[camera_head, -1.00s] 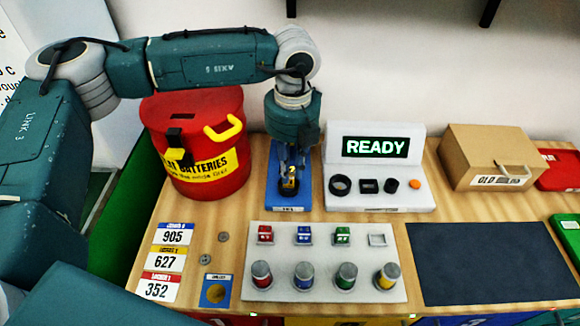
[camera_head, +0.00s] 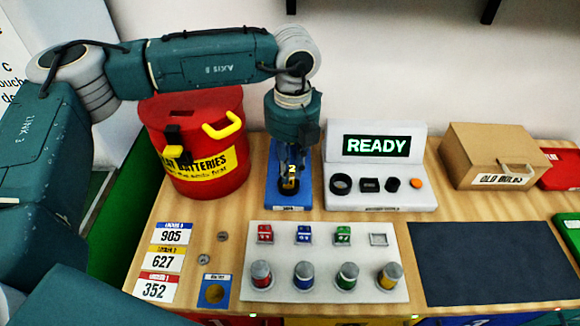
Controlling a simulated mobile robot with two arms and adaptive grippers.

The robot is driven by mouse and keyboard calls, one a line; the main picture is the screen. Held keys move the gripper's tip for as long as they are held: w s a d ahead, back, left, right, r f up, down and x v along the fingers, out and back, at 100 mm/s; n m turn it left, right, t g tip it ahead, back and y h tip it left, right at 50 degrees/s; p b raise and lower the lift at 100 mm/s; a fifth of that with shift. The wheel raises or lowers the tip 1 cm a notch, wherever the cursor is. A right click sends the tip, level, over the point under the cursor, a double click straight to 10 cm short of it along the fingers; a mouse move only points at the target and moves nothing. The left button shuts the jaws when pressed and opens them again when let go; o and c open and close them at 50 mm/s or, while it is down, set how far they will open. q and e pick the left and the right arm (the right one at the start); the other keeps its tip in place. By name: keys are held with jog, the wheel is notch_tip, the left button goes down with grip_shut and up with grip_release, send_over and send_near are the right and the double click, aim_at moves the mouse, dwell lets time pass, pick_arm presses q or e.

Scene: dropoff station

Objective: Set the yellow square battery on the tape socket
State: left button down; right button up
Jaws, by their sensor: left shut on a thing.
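My left gripper (camera_head: 289,180) points straight down over the blue plate (camera_head: 273,195), which carries a small label at its front edge. The gripper is shut on the yellow square battery (camera_head: 290,169), of which only a little yellow shows between the fingers. A dark round socket (camera_head: 289,187) on the blue plate lies right under the fingertips. I cannot tell whether the battery touches it. My right gripper is not in view.
A white tray (camera_head: 322,268) holds red, blue and green square batteries, an empty square slot and several round cells. A red battery bin (camera_head: 207,125) stands left of the plate. A white READY console (camera_head: 385,192) stands to its right. A dark mat (camera_head: 490,262) lies clear.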

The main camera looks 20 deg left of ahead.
aim_at(291, 173)
pick_arm(q)
jog(key=shift+f, duration=0.3)
jog(key=c, duration=1.9)
grip_release()
jog(key=shift+c, duration=0.2)
notch_tip(291, 173, up, 11)
jog(key=p, duration=0.4)
jog(key=shift+p, duration=0.4)
jog(key=shift+d, duration=0.15)
